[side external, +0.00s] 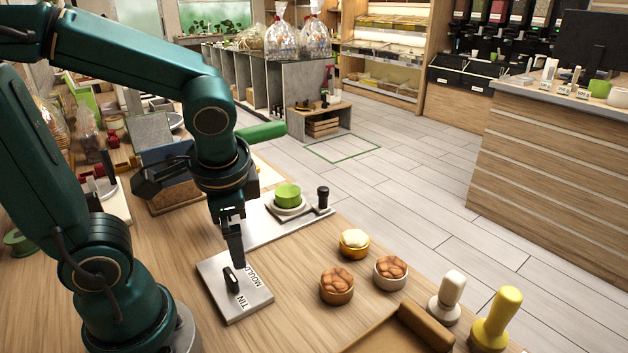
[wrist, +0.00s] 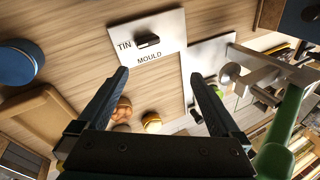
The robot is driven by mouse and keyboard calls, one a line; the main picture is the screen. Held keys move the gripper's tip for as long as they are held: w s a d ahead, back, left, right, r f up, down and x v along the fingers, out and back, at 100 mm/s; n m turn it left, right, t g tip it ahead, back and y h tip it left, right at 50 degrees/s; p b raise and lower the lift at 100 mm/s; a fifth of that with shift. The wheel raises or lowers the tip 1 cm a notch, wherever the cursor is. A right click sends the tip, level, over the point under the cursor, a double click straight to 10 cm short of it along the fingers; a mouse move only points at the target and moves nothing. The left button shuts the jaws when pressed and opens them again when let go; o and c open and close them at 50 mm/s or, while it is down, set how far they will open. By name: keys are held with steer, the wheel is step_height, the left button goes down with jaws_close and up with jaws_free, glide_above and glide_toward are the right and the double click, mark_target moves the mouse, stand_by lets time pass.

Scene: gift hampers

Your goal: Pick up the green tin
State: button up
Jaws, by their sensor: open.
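A short round green tin (side external: 287,195) sits on a pale round base on the grey metal plate, behind and to the right of my gripper in the side view. In the wrist view, a small green patch (wrist: 197,118) by the right finger may be it, mostly hidden. My gripper (side external: 238,262) points down over the near plate, apart from the tin. In the wrist view, its two fingers (wrist: 160,75) are spread with nothing between them.
A metal plate (side external: 217,293) marked TIN and MOULD has a black handle (side external: 231,281). A black-knobbed tool (side external: 323,197) stands right of the tin. Several small pots, including one with a yellow rim (side external: 354,243), stand at front right. A green cylinder (side external: 262,131) lies behind.

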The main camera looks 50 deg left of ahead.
mark_target(288, 193)
steer(key=w+a+f+m+y, duration=0.1)
steer(key=w+a+m+y, duration=0.1)
steer(key=w+a+m, duration=0.1)
steer(key=w+a+f+m+y, duration=0.2)
steer(key=w+a+m+y, duration=0.1)
steer(key=m, duration=0.1)
steer(key=w+a+f+m+y, duration=0.2)
steer(key=w+a+m+y, duration=0.1)
steer(key=w+a+m, duration=0.1)
steer(key=w+m+t, duration=0.1)
steer(key=w+m, duration=0.1)
steer(key=w+a+f+m+t, duration=0.1)
steer(key=w+m, duration=0.1)
steer(key=m, duration=0.1)
steer(key=w+f+m+t, duration=0.1)
steer(key=w+m+t, duration=0.1)
steer(key=m, duration=0.1)
steer(key=shift+w+a, duration=0.2)
steer(key=shift+w, duration=0.05)
steer(key=shift+m, duration=0.3)
steer(key=shift+x, duration=2.55)
steer(key=shift+w, duration=0.1)
steer(key=c, duration=1.4)
